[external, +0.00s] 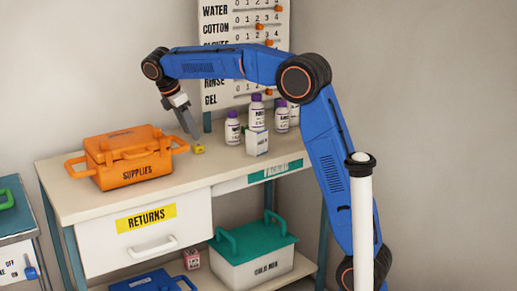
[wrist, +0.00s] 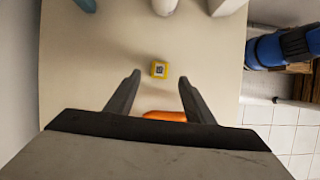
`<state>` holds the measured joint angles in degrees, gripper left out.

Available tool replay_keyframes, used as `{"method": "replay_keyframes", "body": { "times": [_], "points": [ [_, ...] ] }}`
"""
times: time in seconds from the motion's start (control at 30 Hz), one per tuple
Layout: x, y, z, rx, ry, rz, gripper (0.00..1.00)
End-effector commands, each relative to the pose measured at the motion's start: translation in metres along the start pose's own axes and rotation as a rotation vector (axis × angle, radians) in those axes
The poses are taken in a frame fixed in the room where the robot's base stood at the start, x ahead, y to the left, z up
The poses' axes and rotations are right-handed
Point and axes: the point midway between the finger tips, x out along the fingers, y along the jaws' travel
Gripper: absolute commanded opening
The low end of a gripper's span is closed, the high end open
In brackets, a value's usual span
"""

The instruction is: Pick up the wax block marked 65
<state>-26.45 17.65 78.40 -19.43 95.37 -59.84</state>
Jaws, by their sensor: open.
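A small yellow wax block (external: 198,149) lies on the worktop to the right of the orange supplies case. In the wrist view the block (wrist: 159,69) has a dark square mark on top, too small to read surely. My gripper (external: 191,133) points down just above and beside the block. In the wrist view my gripper (wrist: 159,76) is open and empty, with the block ahead of and roughly centred between the two fingertips.
The orange supplies case (external: 128,174) stands left of the block, its handle near my fingers. The worktop (external: 205,172) in front is clear. A slider board (external: 243,85) hangs behind.

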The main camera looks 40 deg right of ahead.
Motion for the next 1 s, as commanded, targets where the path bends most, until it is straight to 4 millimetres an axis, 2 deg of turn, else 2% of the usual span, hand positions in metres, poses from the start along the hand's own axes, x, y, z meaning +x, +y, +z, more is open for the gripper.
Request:
{"method": "replay_keyframes", "body": {
  "times": [0.17,0.5,0.83,1.0],
  "points": [
    [0.009,0.000,0.000,0.000,0.000,0.000,0.48],
    [0.050,0.001,0.000,0.001,0.001,0.000,0.48],
    [0.056,0.001,0.000,0.000,0.002,0.001,0.48],
    [0.056,0.001,-0.001,0.000,0.002,0.001,0.08]
  ]
}}
